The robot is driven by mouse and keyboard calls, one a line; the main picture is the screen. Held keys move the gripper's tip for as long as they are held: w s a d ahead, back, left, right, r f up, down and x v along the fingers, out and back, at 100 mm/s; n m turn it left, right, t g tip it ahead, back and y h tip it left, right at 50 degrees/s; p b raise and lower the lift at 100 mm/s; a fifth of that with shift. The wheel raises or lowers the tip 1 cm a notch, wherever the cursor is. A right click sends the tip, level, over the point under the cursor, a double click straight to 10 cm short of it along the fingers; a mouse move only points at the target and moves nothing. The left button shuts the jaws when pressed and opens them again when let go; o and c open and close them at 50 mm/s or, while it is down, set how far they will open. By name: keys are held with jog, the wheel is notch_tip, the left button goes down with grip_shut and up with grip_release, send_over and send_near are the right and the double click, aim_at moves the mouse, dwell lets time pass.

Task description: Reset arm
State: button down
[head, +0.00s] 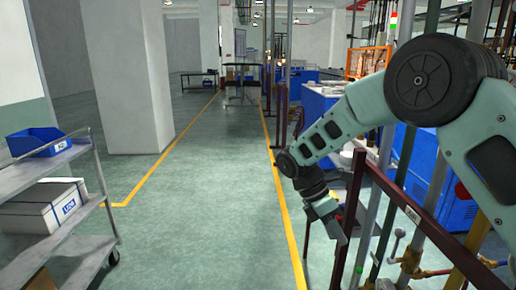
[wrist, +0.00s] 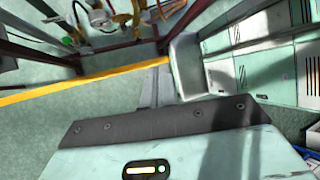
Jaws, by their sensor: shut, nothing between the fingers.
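My arm reaches in from the right side of the head view and bends downward. My gripper (head: 341,238) hangs at the arm's end, pointing down, near the dark red frame of the pipe station. It is shut and holds nothing. In the wrist view the gripper's pale body fills the bottom, with the fingers just beyond its dark plate.
A dark red rail (head: 415,220) with pipes and valves stands close right of my gripper. A grey cart (head: 50,200) carries a blue bin (head: 38,141) and a white box (head: 42,207) at left. A yellow floor line (head: 284,205) borders the open aisle (head: 215,210).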

jog(key=s+a+r+m+t+y, duration=0.1)
jog(key=s+a+r+m+y, duration=0.15)
jog(key=s, duration=0.45)
jog(key=s+a+r+m+t+y, duration=0.1)
jog(key=s+a+r+m+y, duration=0.2)
jog(key=s, duration=0.4)
jog(key=s+r+m+t+y, duration=0.1)
jog(key=s+m, duration=0.4)
jog(key=s, duration=0.9)
jog(key=shift+s+r+m+t, duration=0.15)
jog(key=shift+s+m+t, duration=0.15)
jog(key=shift+t, duration=0.2)
